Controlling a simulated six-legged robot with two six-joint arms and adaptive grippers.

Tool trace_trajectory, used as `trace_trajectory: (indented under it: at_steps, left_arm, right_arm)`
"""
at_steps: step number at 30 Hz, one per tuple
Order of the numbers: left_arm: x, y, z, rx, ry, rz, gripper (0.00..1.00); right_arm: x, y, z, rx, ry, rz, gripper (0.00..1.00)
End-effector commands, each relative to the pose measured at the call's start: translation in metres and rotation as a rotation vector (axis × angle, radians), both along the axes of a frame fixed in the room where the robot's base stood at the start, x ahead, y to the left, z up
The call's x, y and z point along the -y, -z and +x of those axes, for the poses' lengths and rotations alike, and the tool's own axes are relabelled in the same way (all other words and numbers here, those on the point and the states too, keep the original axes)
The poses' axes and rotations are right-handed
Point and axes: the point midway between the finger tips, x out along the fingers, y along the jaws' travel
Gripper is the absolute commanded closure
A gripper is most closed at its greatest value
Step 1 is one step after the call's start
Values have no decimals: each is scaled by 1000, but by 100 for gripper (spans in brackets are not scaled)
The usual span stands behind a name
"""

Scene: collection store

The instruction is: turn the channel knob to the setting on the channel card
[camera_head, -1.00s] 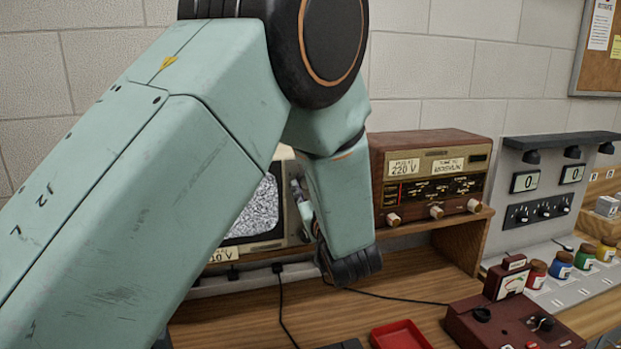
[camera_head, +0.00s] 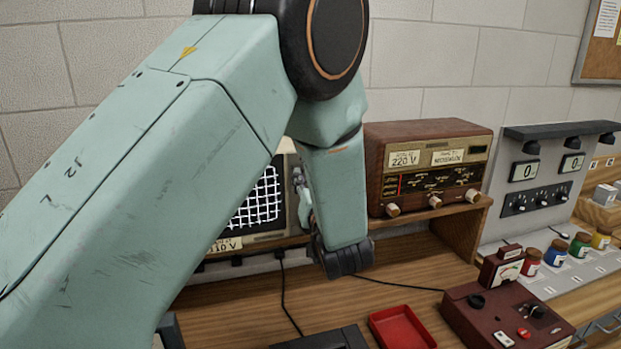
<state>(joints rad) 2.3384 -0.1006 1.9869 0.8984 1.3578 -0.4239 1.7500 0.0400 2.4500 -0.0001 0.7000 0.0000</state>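A television (camera_head: 257,203) stands at the left on the bench, largely hidden behind my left arm. Its screen shows a white grid on black. I cannot make out a channel card. My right gripper is out of view.
A wooden radio (camera_head: 426,165) with several knobs and a "220 V" card stands on a shelf right of my arm. A red tray (camera_head: 402,328) and a maroon meter box (camera_head: 505,318) are in front. Several coloured jars (camera_head: 555,252) stand at the right.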

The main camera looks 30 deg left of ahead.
Motion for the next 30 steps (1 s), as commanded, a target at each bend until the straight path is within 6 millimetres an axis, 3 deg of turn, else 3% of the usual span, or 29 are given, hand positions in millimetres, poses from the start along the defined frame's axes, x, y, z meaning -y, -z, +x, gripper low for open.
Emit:
trace_trajectory:
  at_steps: [1, 9, 10, 17, 26, 30]
  left_arm:
    - [0, -8, 2, 20, 1, 7, 98]
    - [0, -8, 2, 21, 1, 7, 98]
    - [0, -8, 2, 21, 1, 7, 64]
    - [0, -4, 1, 11, 1, 5, 44]
    - [0, -3, 1, 7, 1, 3, 43]
    - [0, -14, 1, 10, 0, 2, 43]
  right_arm:
    - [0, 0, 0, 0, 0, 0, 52]
    - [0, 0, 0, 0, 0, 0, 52]
    - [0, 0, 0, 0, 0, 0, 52]
    - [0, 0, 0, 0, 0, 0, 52]
    - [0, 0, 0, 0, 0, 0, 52]
    - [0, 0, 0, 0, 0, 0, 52]
